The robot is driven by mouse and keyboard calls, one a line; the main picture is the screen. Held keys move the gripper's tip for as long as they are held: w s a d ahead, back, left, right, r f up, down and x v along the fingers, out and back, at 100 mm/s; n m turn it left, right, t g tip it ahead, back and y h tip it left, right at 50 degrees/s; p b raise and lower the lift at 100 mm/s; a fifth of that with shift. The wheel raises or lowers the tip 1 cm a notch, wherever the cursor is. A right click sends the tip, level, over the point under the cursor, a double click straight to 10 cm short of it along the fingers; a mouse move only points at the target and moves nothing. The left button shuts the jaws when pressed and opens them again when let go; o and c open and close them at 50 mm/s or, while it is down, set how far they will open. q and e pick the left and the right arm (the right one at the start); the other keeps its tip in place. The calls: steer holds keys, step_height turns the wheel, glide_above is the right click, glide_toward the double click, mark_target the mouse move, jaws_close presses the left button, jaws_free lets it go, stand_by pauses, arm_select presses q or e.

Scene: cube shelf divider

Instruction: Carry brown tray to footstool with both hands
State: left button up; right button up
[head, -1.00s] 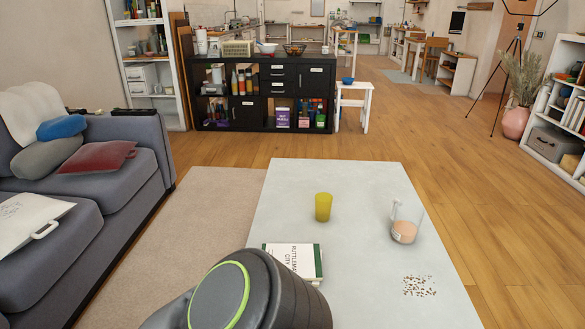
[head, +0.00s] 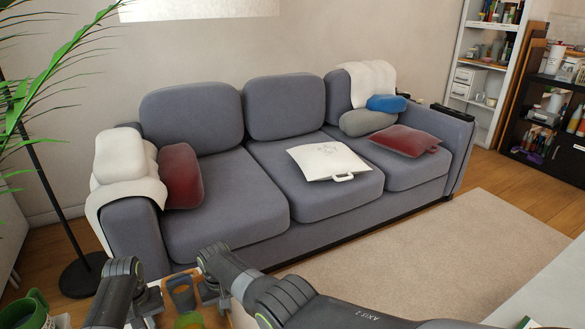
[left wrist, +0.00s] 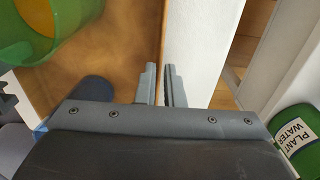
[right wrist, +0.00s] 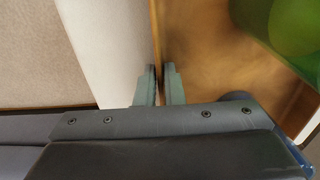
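The brown tray (head: 178,275) is at the bottom of the head view, mostly cut off by the frame and my arms. It also shows as brown wood in the left wrist view (left wrist: 115,50) and the right wrist view (right wrist: 195,60). My left gripper (head: 158,298) (left wrist: 161,85) has its fingers closed around one edge of the tray. My right gripper (head: 212,292) (right wrist: 160,85) has its fingers closed around the opposite edge. A green cup (head: 190,321) and a dark grey cup (head: 182,293) stand in the tray. I cannot make out a footstool.
A grey sofa (head: 225,195) with cushions stands ahead. A lamp base (head: 82,275) and green container (head: 28,308) are at left. A pale table (head: 550,285) is at lower right. Beige rug (head: 430,240) is clear. White surfaces lie beside the tray in both wrist views.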

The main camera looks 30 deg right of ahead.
arm_select(q)
steer(key=shift+r, duration=1.8)
arm_select(e)
steer(key=shift+r, duration=3.8)
arm_select(q)
step_height(320, 180, up, 12)
arm_select(e)
step_height(320, 180, up, 12)
